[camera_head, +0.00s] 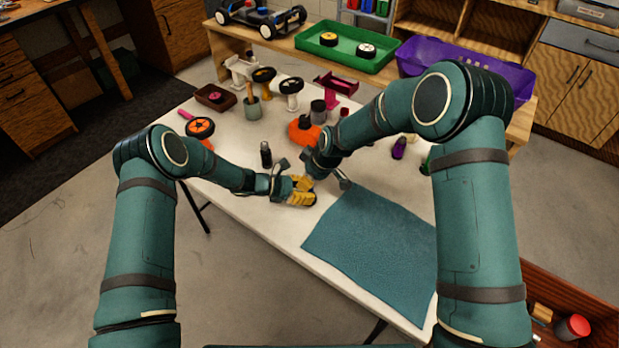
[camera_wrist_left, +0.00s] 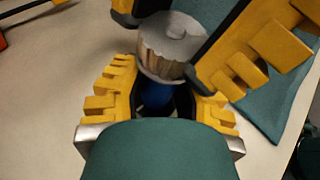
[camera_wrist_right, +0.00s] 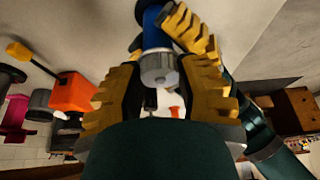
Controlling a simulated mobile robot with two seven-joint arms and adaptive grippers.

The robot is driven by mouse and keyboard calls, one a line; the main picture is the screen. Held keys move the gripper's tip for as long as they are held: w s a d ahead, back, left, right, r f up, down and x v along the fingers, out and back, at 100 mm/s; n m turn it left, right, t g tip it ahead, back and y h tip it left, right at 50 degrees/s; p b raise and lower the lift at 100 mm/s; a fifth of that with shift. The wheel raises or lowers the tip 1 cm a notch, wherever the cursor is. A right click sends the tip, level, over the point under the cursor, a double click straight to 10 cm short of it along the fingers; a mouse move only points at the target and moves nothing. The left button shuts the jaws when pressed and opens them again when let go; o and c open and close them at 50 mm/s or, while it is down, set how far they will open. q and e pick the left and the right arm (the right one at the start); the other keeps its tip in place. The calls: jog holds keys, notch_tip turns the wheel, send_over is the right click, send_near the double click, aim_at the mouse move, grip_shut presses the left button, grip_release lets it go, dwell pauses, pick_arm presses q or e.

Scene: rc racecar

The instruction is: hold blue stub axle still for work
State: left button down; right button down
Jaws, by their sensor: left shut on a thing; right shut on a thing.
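The blue stub axle (camera_wrist_left: 158,97) sits between the yellow-padded fingers of my left gripper (camera_wrist_left: 165,108), which is shut on it. In the right wrist view its blue shaft (camera_wrist_right: 153,30) runs up from a ridged silver cylinder (camera_wrist_right: 158,68). The silver cylinder also shows in the left wrist view (camera_wrist_left: 172,45). My right gripper (camera_wrist_right: 160,85) is shut on the silver cylinder. I cannot tell whether that cylinder is a separate part. In the head view both grippers meet near the table's front edge, the left one (camera_head: 302,192) showing best; the axle is hidden there.
A teal mat (camera_head: 375,250) lies to the right on the white table (camera_head: 240,205). A dark bottle (camera_head: 265,154) and an orange block (camera_head: 303,133) stand behind my grippers. Wheels and other parts crowd the table's back. A green tray (camera_head: 345,62) and purple bin (camera_head: 460,62) sit beyond.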

jog(key=shift+s+f+m+t+h, duration=0.1)
jog(key=shift+m+t+h, duration=0.2)
jog(key=shift+m, duration=0.8)
jog(key=c, duration=0.5)
grip_release()
jog(key=shift+r, duration=0.4)
jog(key=v, duration=1.1)
jog(key=shift+s+d+r, duration=0.1)
jog(key=shift+s, duration=0.1)
jog(key=shift+c, duration=0.2)
